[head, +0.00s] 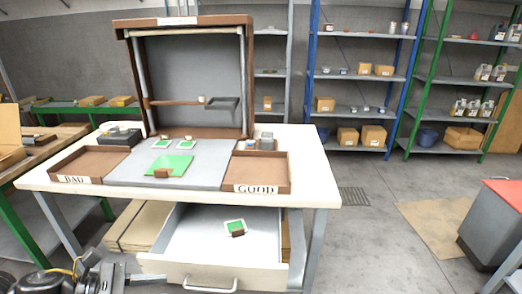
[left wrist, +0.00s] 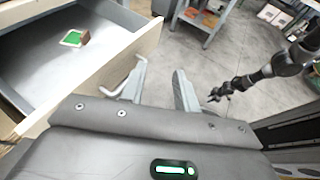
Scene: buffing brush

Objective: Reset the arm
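My left gripper (left wrist: 159,76) is open in the left wrist view, its two grey fingers apart with bare floor showing between them. The left finger overlaps the view of the drawer handle (head: 210,284); I cannot tell whether they touch. In the head view, parts of my left arm show at the bottom left, beside the open drawer (head: 188,240). A dark jointed arm, apparently my right arm, shows at the right of the left wrist view. Its gripper (left wrist: 221,93) is small, and its opening is unclear. My right gripper is not in the head view.
The drawer sticks out below the workbench (head: 325,187) and holds a brush with a green-and-white pad (head: 234,225). On top are a BAD tray (head: 75,179), a GOOD tray (head: 262,188) and a green pad (head: 170,162). A grey cabinet (head: 495,220) stands right.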

